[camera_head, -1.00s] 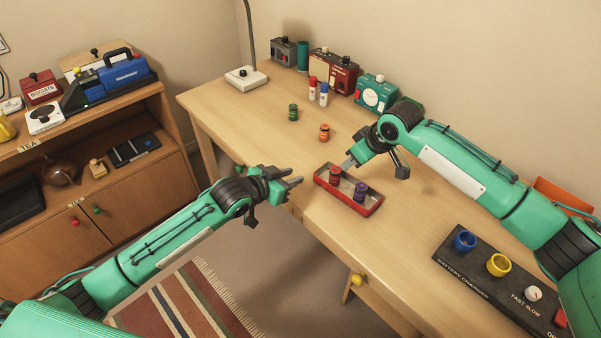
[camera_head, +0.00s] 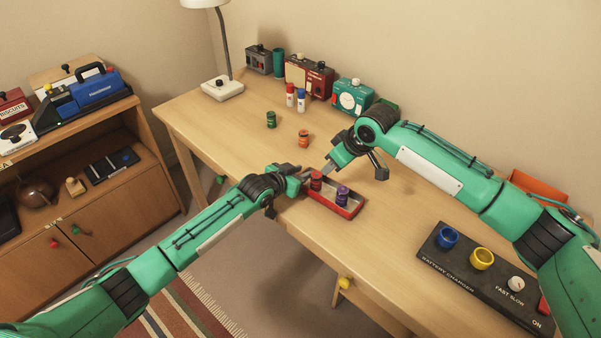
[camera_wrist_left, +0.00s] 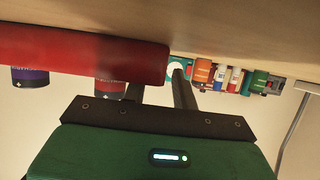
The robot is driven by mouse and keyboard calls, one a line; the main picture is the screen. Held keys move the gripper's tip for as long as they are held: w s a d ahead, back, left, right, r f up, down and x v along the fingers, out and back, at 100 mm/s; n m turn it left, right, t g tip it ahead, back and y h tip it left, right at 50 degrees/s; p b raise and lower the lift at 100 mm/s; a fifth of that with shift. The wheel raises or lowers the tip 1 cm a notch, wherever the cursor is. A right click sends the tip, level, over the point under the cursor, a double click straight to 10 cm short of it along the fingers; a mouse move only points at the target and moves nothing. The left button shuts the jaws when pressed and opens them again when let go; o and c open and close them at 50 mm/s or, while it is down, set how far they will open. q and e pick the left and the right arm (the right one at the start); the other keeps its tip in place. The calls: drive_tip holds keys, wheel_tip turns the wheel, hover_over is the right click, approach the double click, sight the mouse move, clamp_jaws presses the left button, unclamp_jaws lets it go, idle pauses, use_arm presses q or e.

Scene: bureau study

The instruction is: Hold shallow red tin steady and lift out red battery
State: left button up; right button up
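The shallow red tin (camera_head: 349,213) lies on the desk with the red battery (camera_head: 316,181) upright at its left end and a purple battery (camera_head: 342,196) beside it. My left gripper (camera_head: 306,176) is at the tin's left end, its fingers apart. In the left wrist view the tin's red wall (camera_wrist_left: 80,50) is close, one finger overlapping its end and the other just past it; contact is unclear. The red battery (camera_wrist_left: 110,88) shows partly behind the tin. My right gripper (camera_head: 328,168) is just behind the tin's left end, near the red battery; its finger gap is unclear.
An orange battery (camera_head: 303,139) and a green battery (camera_head: 271,119) stand farther back on the desk. The battery charger (camera_head: 470,285) with blue and yellow cups is at front right. A teal clock box (camera_head: 352,96) and radio (camera_head: 308,76) line the wall. The desk's front edge is near the tin.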

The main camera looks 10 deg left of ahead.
use_arm(q)
clamp_jaws()
use_arm(e)
drive_tip(key=shift+o, duration=0.4)
